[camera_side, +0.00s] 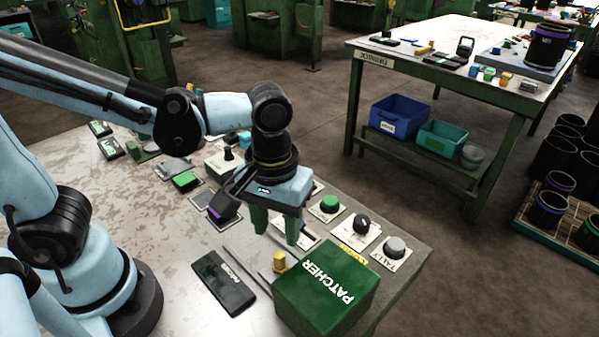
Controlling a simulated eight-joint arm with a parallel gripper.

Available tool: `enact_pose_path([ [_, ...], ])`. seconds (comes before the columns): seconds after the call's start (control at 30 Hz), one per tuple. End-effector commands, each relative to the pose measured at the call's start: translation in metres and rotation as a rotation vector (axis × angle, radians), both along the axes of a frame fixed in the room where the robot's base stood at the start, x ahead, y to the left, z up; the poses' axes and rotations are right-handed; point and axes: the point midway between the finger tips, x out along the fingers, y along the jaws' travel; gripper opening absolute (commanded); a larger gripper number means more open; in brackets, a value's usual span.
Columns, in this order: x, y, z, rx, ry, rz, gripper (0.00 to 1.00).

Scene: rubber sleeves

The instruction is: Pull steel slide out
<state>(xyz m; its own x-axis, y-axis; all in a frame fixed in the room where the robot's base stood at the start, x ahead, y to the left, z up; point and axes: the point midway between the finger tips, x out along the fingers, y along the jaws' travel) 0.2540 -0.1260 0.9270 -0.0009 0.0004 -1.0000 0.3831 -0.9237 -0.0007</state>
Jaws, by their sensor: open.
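The green box marked PATCHER (330,290) stands at the front right of the workbench. A small yellow knob (279,262) stands upright at its left side, beside thin steel strips (243,266) lying on the bench. I cannot tell for certain which steel part is the slide; the box and my gripper cover part of that area. My gripper (276,231) points down with its green fingers apart and empty. It is above and behind the yellow knob in the picture, and no contact with it shows.
Green (329,204), black (361,224) and grey (394,247) knobs stand on white cards to the right. Several small blocks and cards lie behind my gripper. The bench's left part is clear.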

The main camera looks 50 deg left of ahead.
Motion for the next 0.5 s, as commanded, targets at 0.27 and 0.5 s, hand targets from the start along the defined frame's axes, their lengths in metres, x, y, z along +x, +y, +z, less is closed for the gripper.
enact_pose_path([
  [0.27, 0.0, 0.0, -0.034, -0.001, -0.001, 0.0, 0.47],
  [0.5, 0.0, 0.0, -0.06, -0.001, -0.001, -0.001, 0.47],
])
